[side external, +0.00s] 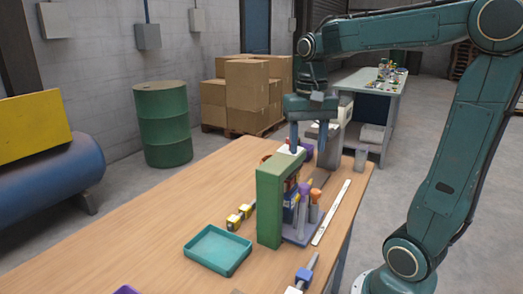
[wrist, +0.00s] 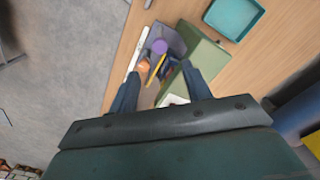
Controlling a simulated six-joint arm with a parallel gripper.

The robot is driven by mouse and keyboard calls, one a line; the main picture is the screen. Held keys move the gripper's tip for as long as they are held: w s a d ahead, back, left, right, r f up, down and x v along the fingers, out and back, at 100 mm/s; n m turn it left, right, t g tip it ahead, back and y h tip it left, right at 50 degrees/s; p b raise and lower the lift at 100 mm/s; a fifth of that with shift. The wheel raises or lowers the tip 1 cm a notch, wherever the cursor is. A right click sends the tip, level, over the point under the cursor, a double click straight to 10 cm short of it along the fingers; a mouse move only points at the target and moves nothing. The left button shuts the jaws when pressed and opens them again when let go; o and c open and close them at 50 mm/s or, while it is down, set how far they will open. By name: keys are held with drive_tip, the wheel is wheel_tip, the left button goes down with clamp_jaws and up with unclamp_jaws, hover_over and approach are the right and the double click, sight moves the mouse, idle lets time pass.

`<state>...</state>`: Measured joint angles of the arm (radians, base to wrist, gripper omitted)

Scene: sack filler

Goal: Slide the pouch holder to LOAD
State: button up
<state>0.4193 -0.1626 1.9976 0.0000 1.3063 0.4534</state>
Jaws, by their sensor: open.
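A green upright frame (side external: 270,205), apparently the filler, stands on the wooden bench. It also shows in the wrist view (wrist: 205,62). A purple-grey base (side external: 303,238) beside it bears several upright tools, with purple and orange tops; the base also shows in the wrist view (wrist: 172,38). Which part is the pouch holder I cannot tell, and no LOAD mark is readable. My gripper (side external: 308,148) is open above the far end of the frame, fingers pointing down. A small white piece (side external: 290,150) is near its left finger; whether they touch is unclear. In the wrist view my fingers (wrist: 162,90) are spread wide.
A teal tray (side external: 217,250) lies in front of the frame. Yellow-and-black tools (side external: 240,215) lie left of it. A white strip (side external: 331,212) runs along the right edge. A blue-handled tool (side external: 304,274) lies near the front edge. The bench's left part is clear.

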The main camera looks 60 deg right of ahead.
sight(304, 185)
wheel_tip(304, 185, down, 10)
drive_tip(key=shift+f, duration=0.2)
idle(0.3)
clamp_jaws()
